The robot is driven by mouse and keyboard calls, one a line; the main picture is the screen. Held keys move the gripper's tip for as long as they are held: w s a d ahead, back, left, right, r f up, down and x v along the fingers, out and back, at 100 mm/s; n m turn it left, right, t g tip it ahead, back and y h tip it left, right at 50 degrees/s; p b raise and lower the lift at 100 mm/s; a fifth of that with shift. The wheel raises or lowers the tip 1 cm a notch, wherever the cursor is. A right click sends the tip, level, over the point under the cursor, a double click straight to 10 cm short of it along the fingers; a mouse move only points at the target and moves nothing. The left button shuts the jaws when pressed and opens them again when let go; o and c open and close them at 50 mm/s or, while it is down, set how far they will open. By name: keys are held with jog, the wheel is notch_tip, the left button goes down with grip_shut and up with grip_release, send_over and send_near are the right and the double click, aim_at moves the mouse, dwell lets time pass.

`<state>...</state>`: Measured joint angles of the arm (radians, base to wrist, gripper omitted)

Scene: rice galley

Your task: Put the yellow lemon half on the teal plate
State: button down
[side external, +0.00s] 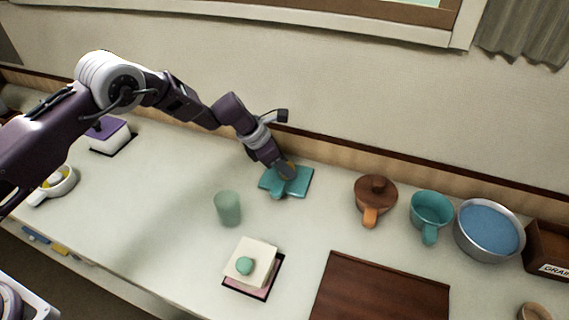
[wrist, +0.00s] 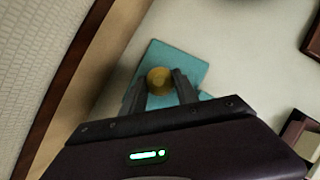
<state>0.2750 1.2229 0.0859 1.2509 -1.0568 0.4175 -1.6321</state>
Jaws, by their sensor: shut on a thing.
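The yellow lemon half (wrist: 159,80) is between the two fingers of my gripper (wrist: 160,92) in the wrist view. My gripper (side external: 284,173) is shut on it. In the side external view a small part of the lemon half (side external: 291,168) shows at the fingertips.
A green cup (side external: 228,209) stands in front of the plate. A white box with a green knob (side external: 250,259) is nearer. The wall is close behind.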

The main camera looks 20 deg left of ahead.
aim_at(272, 179)
jog(key=shift+f, duration=0.1)
jog(key=c, duration=0.9)
grip_release()
jog(key=shift+o, duration=0.2)
jog(key=v, duration=0.7)
